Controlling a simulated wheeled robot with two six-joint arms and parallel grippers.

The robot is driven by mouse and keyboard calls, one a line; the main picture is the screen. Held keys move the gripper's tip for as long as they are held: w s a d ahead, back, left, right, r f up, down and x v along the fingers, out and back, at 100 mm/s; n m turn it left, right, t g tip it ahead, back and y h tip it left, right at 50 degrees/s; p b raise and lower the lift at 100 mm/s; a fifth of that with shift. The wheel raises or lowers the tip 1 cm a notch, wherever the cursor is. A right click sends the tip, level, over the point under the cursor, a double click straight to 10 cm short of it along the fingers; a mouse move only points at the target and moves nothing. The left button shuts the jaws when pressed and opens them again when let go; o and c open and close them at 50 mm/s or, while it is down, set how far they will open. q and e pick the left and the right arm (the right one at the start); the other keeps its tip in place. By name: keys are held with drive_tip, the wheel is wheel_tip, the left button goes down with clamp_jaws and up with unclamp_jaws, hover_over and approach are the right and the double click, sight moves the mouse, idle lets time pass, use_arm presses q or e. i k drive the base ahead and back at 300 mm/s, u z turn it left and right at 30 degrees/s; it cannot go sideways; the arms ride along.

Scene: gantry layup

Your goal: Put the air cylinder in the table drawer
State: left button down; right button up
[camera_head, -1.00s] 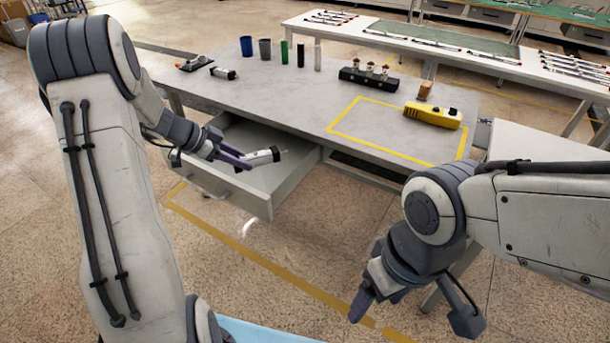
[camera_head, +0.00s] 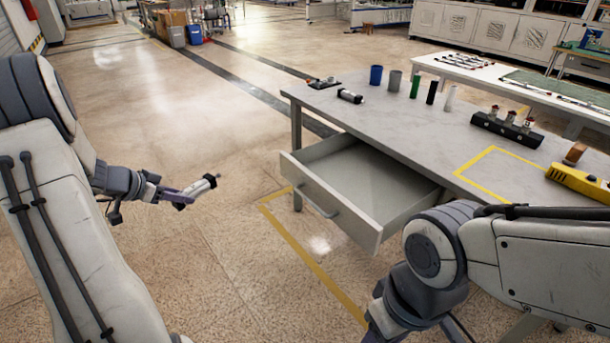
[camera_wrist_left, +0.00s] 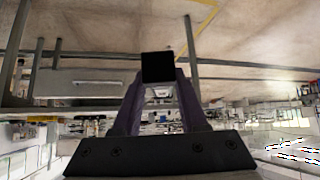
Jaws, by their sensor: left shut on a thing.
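My left gripper (camera_head: 180,195) is shut on the air cylinder (camera_head: 202,187), a short light tube with a dark end. It holds it in the air over the floor, to the left of the drawer and apart from it. In the left wrist view the cylinder's black end (camera_wrist_left: 157,66) shows between the fingers. The table drawer (camera_head: 345,207) is pulled open and its visible inside is empty. My right gripper is mostly cut off at the bottom of the head view, so its jaws cannot be judged.
The grey table (camera_head: 420,125) carries a second dark-and-light cylinder (camera_head: 350,96), a blue cup (camera_head: 376,75), several other upright tubes, a black block (camera_head: 505,130) with knobs and a yellow device (camera_head: 580,183). The floor left of the drawer is clear.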

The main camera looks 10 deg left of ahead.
sight(358, 186)
drive_tip(key=u, duration=1.15)
drive_tip(key=k, duration=0.5)
drive_tip(key=z, duration=1.7)
drive_tip(key=i, duration=1)
drive_tip(key=z, duration=0.05)
